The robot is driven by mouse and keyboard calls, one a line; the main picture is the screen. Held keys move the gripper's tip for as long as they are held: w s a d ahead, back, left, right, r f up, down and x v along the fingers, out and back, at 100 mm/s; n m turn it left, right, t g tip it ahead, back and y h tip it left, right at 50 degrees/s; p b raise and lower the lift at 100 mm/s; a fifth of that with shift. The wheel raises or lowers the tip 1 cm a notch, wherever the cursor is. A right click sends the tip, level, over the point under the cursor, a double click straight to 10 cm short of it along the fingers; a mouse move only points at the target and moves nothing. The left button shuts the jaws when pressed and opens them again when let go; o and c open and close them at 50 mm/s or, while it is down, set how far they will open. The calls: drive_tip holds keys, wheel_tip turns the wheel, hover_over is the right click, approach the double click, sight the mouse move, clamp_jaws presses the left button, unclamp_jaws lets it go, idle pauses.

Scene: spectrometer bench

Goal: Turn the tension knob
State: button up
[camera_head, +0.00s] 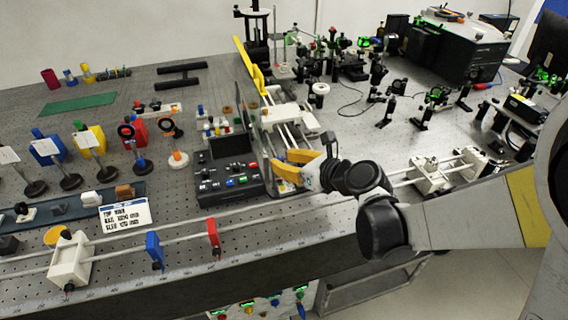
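I cannot tell for sure which part is the tension knob. A white rail-like device (292,117) stands on the bench at the centre, with its lower end close to my gripper. A black control box (212,188) with small coloured knobs and buttons sits just left of my gripper. My gripper (279,161) has yellow fingers that point left, over the front end of the white device. The fingers look spread apart, with nothing visible between them. Whether they touch the device is too small to tell. The gripper and arm hide part of the bench behind them.
A long rail with a white block (70,261), a blue holder (154,248) and a red holder (213,235) runs along the front edge. Lens holders stand at left. Optics crowd the back right.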

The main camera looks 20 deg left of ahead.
drive_tip(key=shift+w+a, duration=0.1)
drive_tip(key=shift+a, duration=0.05)
drive_tip(key=shift+c, duration=0.4)
clamp_jaws()
drive_tip(key=shift+w, duration=0.1)
